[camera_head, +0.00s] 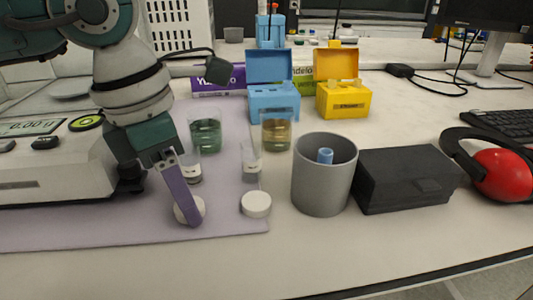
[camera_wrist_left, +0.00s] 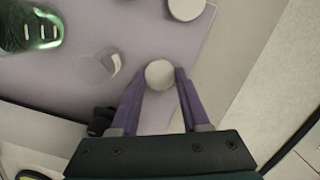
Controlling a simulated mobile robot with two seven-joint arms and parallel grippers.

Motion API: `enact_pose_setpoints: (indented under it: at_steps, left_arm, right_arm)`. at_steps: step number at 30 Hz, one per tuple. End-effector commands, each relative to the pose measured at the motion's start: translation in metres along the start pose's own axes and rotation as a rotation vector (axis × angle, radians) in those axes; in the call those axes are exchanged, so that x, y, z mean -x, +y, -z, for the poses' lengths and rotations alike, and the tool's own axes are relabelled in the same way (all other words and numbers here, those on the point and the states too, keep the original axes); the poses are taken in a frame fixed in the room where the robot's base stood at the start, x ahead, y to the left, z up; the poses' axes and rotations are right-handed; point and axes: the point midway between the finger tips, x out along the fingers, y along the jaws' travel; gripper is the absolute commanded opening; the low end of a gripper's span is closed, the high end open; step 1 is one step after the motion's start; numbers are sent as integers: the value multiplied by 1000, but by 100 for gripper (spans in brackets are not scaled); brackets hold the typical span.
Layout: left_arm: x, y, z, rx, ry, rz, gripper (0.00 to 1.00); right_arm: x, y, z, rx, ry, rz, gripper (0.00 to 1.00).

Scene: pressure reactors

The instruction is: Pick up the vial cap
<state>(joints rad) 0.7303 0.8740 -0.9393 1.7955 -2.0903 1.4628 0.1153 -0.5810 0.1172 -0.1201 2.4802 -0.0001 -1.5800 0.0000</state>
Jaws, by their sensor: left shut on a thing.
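My left gripper (camera_head: 190,219) has purple fingers and reaches down to the mat's front part. It is shut on a round white vial cap (camera_head: 181,211), which is partly hidden behind a finger. In the left wrist view, the cap (camera_wrist_left: 159,73) sits between the two fingertips of the gripper (camera_wrist_left: 160,77). I cannot tell whether the cap still touches the mat. A second white cap (camera_head: 256,205) lies to the right, in front of a clear vial (camera_head: 251,165). Another clear vial (camera_head: 191,170) stands just behind the gripper. My right gripper is not in view.
A lilac mat (camera_head: 120,226) covers the left bench. Green (camera_head: 206,136) and amber (camera_head: 276,134) beakers stand behind the vials. A grey cup (camera_head: 322,187) and black box (camera_head: 405,179) stand right; a scale (camera_head: 58,165) is left. The front bench is clear.

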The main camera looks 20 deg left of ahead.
Motion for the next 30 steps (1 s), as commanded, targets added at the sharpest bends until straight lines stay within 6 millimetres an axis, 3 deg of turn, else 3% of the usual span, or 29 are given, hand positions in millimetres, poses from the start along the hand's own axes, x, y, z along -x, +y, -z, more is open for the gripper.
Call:
enact_pose_setpoints:
  at_steps: [11,17,23,30]
  left_arm:
    - [1,0,0,0,0,0,0]
    - [16,1,-3,0,-2,-2,0]
    - [60,1,-10,-2,-6,-4,0]
    - [134,1,-22,-1,-7,-4,0]
  right_arm:
    - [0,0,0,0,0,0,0]
    - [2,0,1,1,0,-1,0]
    - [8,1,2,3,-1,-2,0]
    - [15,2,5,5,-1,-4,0]
